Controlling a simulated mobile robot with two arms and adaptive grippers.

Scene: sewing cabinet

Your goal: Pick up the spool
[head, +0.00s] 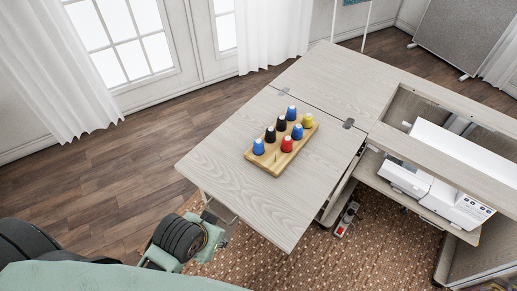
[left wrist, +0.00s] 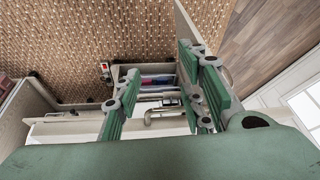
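Several thread spools stand upright in rows on a wooden holder (head: 272,169) in the head view. They include a red spool (head: 287,144), a yellow spool (head: 307,120), blue spools (head: 258,147) and black spools (head: 270,134). The holder rests on the cabinet's pale wood leaf (head: 225,165). My left gripper (head: 215,218) is beside the leaf's front left edge, low and apart from the spools, partly hidden by the leaf. In the left wrist view the left gripper (left wrist: 160,82) has its green fingers spread, with nothing held between them. My right gripper is not seen.
A white sewing machine (head: 437,190) sits in the cabinet's recess at right. A power strip (head: 346,219) lies below, on the patterned rug (head: 330,265). The leaf is bare around the holder. A window (head: 125,35) and curtains are behind.

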